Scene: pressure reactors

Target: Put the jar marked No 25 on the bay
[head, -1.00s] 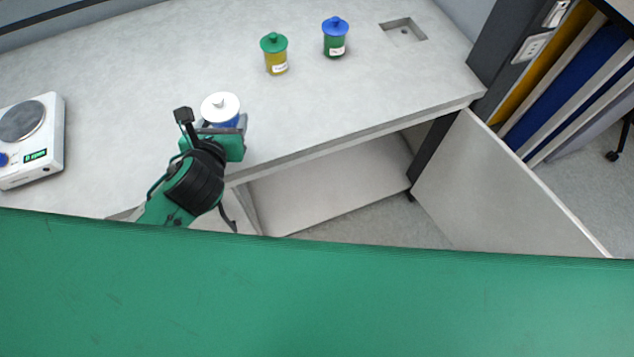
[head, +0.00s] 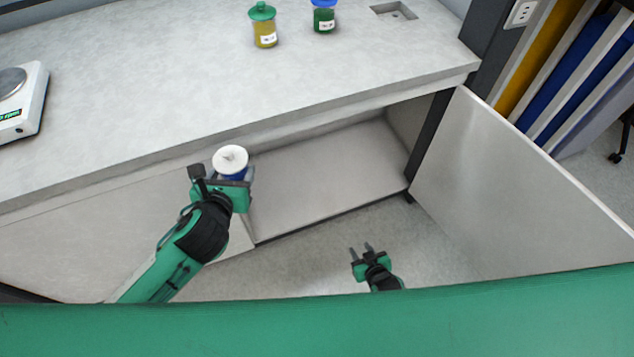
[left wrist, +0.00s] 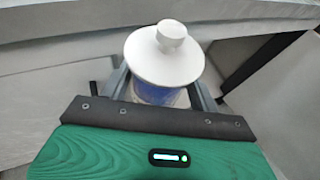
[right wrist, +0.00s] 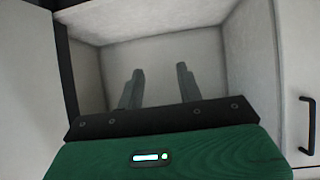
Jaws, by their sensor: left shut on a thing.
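A jar with a white knobbed lid and blue contents (head: 230,160) is held in my left gripper (head: 232,178), in front of the bench's front edge. In the left wrist view the white lid (left wrist: 164,55) is upright between the two fingers, and no marking can be read. An open cupboard bay (head: 325,170) lies under the bench, to the right of the jar. My right gripper (head: 361,249) is open and empty in front of the cupboard. In the right wrist view its fingers (right wrist: 158,85) are apart and point into the empty bay (right wrist: 150,60).
A green-lidded yellow jar (head: 264,26) and a blue-lidded green jar (head: 324,16) stand on the bench top (head: 150,90), near a square recess (head: 393,11). The open cupboard door (head: 510,180) sticks out at right.

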